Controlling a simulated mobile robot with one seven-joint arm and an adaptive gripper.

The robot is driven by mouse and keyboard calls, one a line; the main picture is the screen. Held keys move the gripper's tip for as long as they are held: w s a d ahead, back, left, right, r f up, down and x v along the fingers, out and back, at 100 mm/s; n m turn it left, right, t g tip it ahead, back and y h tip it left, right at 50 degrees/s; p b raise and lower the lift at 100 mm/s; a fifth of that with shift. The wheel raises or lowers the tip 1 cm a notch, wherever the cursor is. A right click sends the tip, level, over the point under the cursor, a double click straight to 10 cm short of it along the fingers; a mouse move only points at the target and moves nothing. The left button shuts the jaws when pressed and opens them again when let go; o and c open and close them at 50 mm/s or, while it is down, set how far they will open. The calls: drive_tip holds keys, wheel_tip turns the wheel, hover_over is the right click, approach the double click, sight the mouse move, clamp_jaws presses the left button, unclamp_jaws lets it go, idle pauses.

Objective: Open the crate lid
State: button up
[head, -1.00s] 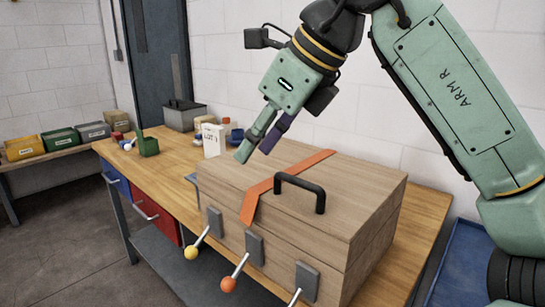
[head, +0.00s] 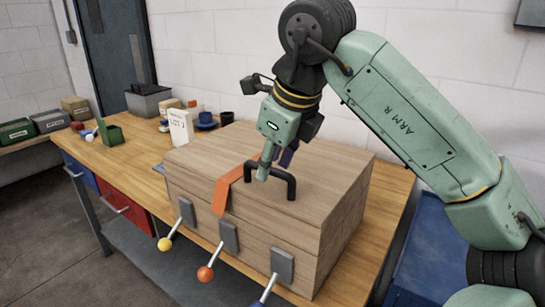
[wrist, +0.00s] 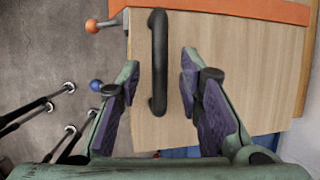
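The wooden crate (head: 240,237) stands on the workbench with its lid (head: 215,150) down. A black arched handle (head: 292,188) is on the lid; it also shows in the wrist view (wrist: 158,45). My gripper (head: 275,163) is low over the handle. In the wrist view the two purple-padded fingers (wrist: 160,78) are apart, one on each side of the handle, with gaps beside it. An orange strap (head: 226,186) crosses the lid and hangs over the front. Front latches have levers with a yellow knob (head: 165,244), an orange knob (head: 206,274) and a blue knob (head: 258,304), all pointing outward and down.
A grey case (head: 148,102) stands at the back. The wall is behind the crate; a blue surface (head: 425,250) is at right.

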drive_tip(key=shift+w+f, duration=0.1)
drive_tip(key=shift+f, duration=0.1)
drive_tip(key=shift+c, duration=0.2)
clamp_jaws()
idle(0.6)
